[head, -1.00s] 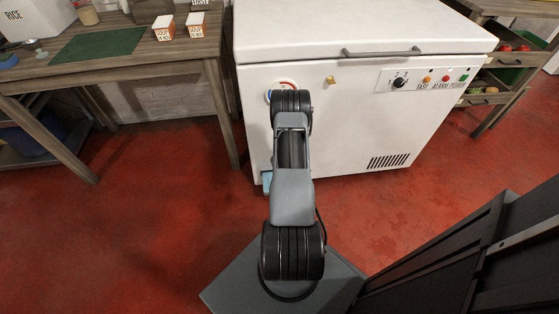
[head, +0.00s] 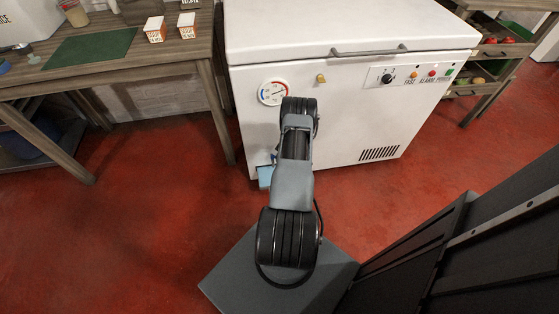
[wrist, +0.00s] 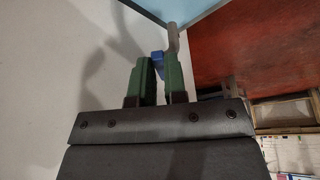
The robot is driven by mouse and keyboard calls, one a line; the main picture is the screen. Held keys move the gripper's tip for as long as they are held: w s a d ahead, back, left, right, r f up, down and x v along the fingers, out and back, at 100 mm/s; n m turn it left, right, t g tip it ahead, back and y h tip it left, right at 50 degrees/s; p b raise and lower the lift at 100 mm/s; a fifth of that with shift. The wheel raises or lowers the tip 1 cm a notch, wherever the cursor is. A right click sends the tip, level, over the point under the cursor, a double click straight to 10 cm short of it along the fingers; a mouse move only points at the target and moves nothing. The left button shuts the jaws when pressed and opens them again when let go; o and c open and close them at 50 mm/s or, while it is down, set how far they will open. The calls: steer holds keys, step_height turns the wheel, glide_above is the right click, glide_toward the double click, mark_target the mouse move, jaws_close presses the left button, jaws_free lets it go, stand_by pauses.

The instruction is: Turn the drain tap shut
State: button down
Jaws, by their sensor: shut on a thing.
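The drain tap is low on the white chest freezer (head: 345,130). In the wrist view its blue handle (wrist: 158,66) sits between the green fingers of my gripper (wrist: 159,60), which is shut on it. A grey part (wrist: 173,38), seemingly of the tap, shows just beyond the fingertips. In the head view my arm hides most of the gripper and tap. How far the handle is turned cannot be told.
A light blue tray (head: 265,177) is on the floor at the freezer's lower left. A wooden table (head: 160,50) stands to the left and a wooden rack (head: 487,60) to the right. Red floor (head: 150,215) is clear between.

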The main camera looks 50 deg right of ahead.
steer(key=shift+w+d+n+b, duration=0.15)
steer(key=shift+d+n+b, duration=0.15)
steer(key=shift+n, duration=0.3)
steer(key=shift+y, duration=0.3)
steer(key=c, duration=1.2)
jaws_free()
steer(key=shift+o, duration=0.2)
steer(key=p+v, duration=0.4)
steer(key=v, duration=1)
steer(key=shift+w, duration=0.1)
